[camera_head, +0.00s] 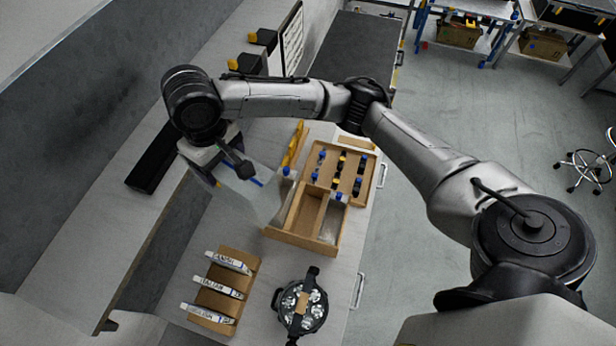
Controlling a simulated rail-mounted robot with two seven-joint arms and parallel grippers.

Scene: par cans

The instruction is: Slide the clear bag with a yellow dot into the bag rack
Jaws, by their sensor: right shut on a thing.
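My right gripper (236,165) is at the end of the arm that reaches across from the right. It is shut on a clear bag (252,202), which hangs tilted, with a blue strip near its top. I cannot make out a yellow dot on it. The bag is to the left of an open wooden rack (303,241) with compartments and partly overlaps its left side in the picture. Another clear bag (331,222) with a blue clip stands at the rack's right side. My left gripper is not in view.
A wooden tray (335,168) with several blue, yellow and black items adjoins the rack. A cardboard holder with labelled strips (222,283) and a round par can (300,308) are on the worktop in front. A black box (157,157) lies further left.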

